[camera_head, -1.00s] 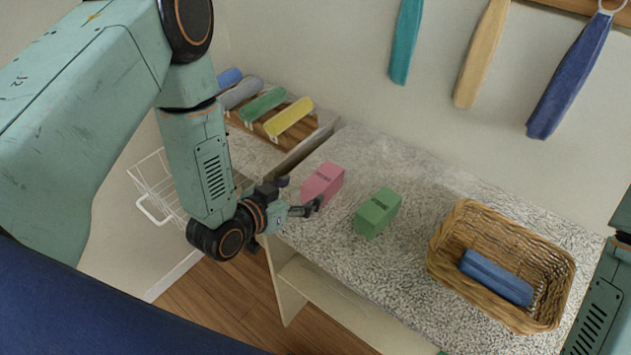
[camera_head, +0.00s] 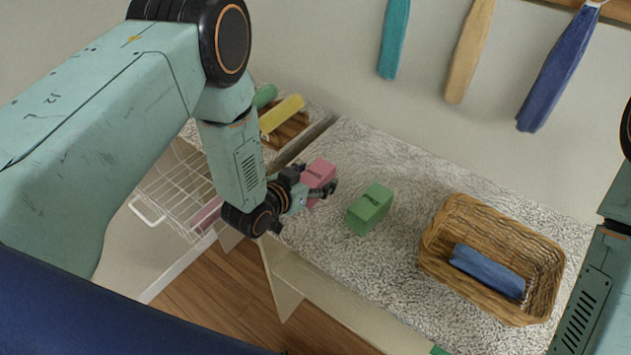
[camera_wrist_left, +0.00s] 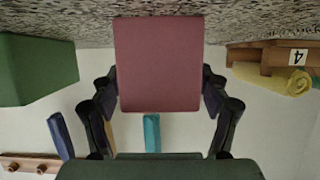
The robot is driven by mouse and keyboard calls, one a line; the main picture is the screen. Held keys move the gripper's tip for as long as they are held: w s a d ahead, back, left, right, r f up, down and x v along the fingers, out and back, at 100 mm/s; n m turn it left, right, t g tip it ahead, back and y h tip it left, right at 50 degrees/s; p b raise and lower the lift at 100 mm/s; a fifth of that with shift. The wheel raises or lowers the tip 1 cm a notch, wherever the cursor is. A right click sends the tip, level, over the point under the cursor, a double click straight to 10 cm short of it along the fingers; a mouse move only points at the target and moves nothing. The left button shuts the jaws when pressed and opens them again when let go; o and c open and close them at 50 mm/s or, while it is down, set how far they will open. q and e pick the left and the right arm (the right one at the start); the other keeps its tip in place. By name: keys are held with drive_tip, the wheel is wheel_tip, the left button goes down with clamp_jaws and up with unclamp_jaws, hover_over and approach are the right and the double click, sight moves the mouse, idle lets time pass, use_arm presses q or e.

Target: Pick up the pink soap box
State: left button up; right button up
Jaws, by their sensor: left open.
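The pink soap box (camera_head: 321,171) stands on the speckled counter, left of a green box (camera_head: 371,208). My left gripper (camera_head: 314,184) is at the pink box, with its fingers open on either side of it. In the left wrist view the pink box (camera_wrist_left: 158,62) fills the space between the two fingers (camera_wrist_left: 160,88), with narrow or unclear gaps at the sides. The gripper hides part of the box's near side in the head view. My right arm shows at the right edge, but its gripper is out of view.
The green box (camera_wrist_left: 35,70) is close beside the gripper. A wicker basket (camera_head: 440,228) holding a blue rolled towel (camera_head: 487,270) stands to the right. A wooden rack (camera_head: 288,131) with rolled towels and a white wire basket (camera_head: 165,190) are on the left. Towels hang on the wall.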

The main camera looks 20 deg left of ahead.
use_arm(q)
drive_tip(key=shift+a, duration=0.1)
drive_tip(key=shift+s+r, duration=0.1)
drive_tip(key=shift+s, duration=0.15)
drive_tip(key=shift+c, duration=1.4)
drive_tip(key=shift+w, duration=0.1)
drive_tip(key=c, duration=1)
drive_tip(key=shift+c, duration=0.2)
